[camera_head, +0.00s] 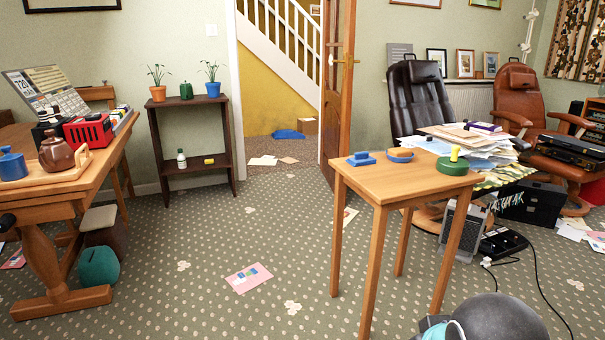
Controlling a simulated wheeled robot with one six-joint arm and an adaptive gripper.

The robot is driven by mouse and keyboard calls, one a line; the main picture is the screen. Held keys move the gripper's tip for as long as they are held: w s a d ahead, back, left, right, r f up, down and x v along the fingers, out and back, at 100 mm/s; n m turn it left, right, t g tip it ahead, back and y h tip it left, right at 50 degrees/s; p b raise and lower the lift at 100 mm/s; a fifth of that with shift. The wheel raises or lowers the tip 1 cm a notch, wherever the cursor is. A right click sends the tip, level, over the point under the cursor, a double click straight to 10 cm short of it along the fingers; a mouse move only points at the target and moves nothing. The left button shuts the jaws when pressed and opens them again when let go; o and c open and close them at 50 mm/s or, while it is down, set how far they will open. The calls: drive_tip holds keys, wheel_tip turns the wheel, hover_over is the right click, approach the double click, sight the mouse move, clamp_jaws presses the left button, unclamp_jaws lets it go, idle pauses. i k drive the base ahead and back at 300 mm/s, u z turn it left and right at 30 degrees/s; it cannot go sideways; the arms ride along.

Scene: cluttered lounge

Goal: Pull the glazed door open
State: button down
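The glazed door (338,100) is brown wood and stands at the back, right of centre. I see it at a steep angle, so its panes are hard to make out. It stands open, angled into the room, with the doorway clear to its left. A brass-coloured handle (346,61) is on its upper half. The small wooden table in front hides part of its lower edge. My gripper is not in view; only a dark rounded part and a grey-blue part, apparently of my arm, show at the bottom right.
A small wooden table (405,184) with blue and green items stands before the door. Office chairs and a paper-covered desk are right. A shelf (187,164) and a long table (50,211) are left. Papers (248,278) and a cable lie on the carpet. The centre-left floor is mostly free.

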sight(335, 108)
drive_tip(key=u, duration=0.6)
drive_tip(key=i, duration=3.6)
drive_tip(key=z, duration=0.7)
drive_tip(key=i, duration=1.25)
drive_tip(key=z, duration=0.4)
